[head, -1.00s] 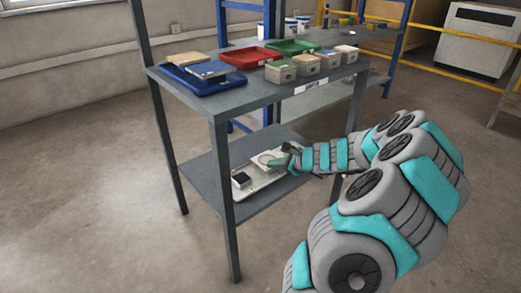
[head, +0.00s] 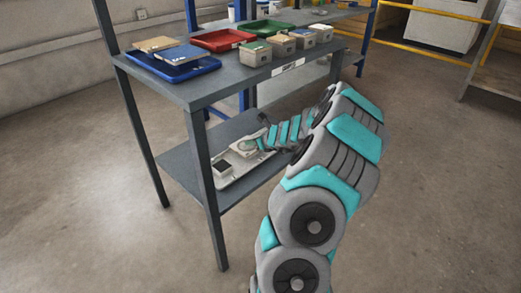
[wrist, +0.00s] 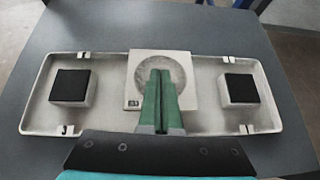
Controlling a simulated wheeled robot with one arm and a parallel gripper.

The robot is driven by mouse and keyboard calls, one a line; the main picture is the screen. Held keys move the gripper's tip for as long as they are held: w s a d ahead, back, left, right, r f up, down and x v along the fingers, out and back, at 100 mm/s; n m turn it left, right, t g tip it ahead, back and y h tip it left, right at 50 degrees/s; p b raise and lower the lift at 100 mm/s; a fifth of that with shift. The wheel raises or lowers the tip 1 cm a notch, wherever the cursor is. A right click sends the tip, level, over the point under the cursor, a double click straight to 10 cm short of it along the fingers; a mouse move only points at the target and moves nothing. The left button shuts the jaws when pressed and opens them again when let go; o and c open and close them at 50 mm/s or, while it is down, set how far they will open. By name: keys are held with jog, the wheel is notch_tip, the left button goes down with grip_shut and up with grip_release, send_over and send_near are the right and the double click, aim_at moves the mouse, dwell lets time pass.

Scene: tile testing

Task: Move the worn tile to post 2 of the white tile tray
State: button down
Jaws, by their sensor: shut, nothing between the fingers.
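The white tile tray (wrist: 205,122) lies on the lower shelf and also shows in the head view (head: 232,181). In the wrist view a black-topped post stands at its left end (wrist: 71,86) and another at its right end (wrist: 240,89), both bare. A pale square tile (wrist: 184,58) with a round grey worn patch and a small dark label sits between them at the middle. What lies under the tile is hidden. My gripper (wrist: 160,74) is shut and empty, its green fingers over the tile's middle and hiding part of it. I cannot tell whether they touch it.
The upper shelf (head: 205,93) overhangs the tray, with a table leg (head: 203,160) in front. On top are a blue tray (head: 172,68), a red tray (head: 222,41), a green tray (head: 266,28) and several small grey boxes. The lower shelf (wrist: 285,62) is bare around the tray.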

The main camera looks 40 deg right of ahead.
jog(key=shift+b+x, duration=0.5)
jog(key=shift+x, duration=0.5)
jog(key=shift+a+f, duration=0.1)
jog(key=shift+s+f, duration=0.15)
jog(key=shift+f, duration=0.05)
jog(key=shift+s+p, duration=0.1)
jog(key=shift+p, duration=0.25)
